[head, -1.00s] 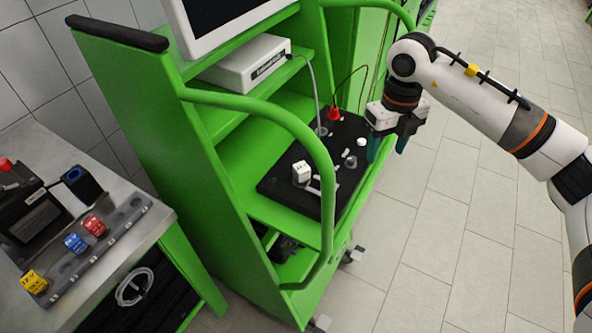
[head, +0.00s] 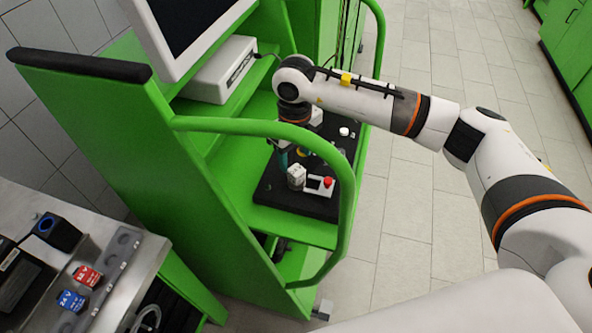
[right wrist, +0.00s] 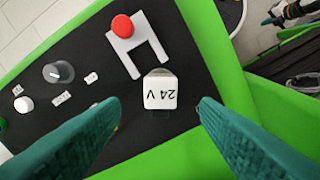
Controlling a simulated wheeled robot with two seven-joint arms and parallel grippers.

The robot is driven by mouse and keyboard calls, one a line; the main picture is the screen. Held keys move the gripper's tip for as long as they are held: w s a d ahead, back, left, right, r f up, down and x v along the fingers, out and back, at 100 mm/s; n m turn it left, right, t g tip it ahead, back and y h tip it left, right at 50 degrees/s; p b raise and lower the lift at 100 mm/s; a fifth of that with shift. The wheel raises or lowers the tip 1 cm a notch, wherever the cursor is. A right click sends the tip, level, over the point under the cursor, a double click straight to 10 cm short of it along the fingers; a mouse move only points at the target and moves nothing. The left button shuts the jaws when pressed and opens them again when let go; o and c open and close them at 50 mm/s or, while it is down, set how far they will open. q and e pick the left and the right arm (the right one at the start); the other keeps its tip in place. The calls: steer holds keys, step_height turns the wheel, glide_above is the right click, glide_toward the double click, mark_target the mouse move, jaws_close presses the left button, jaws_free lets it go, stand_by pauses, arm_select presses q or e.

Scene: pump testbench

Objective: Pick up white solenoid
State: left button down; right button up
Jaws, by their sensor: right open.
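The white solenoid (head: 296,177) stands on the black board on the green cart's shelf. In the right wrist view it is a white block marked "24 V" (right wrist: 160,93), with a metallic part at its far side. My right gripper (head: 291,157) is behind and above it in the head view, partly hidden by my own arm. In the wrist view its two teal fingers (right wrist: 160,115) are apart, one on each side of and short of the solenoid, with nothing between them. My left gripper is not in view.
A grey bracket with a red knob (right wrist: 122,26) stands close to the solenoid. The green cart rail (head: 345,180) curves in front. A bench with blue and red blocks (head: 88,275) is at left.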

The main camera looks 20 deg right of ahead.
mark_target(296, 169)
steer(key=shift+a+f, duration=0.1)
steer(key=shift+f, duration=0.15)
steer(key=shift+f+p, duration=0.25)
steer(key=shift+p, duration=0.2)
steer(key=f+p, duration=0.2)
steer(key=f, duration=0.2)
steer(key=shift+s+f, duration=0.15)
steer(key=shift+s, duration=0.05)
steer(key=shift+f, duration=0.25)
steer(key=c, duration=1.2)
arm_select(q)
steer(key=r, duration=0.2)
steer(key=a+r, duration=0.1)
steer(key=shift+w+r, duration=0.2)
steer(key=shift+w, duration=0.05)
arm_select(e)
steer(key=shift+w, duration=0.1)
steer(key=shift+r, duration=0.1)
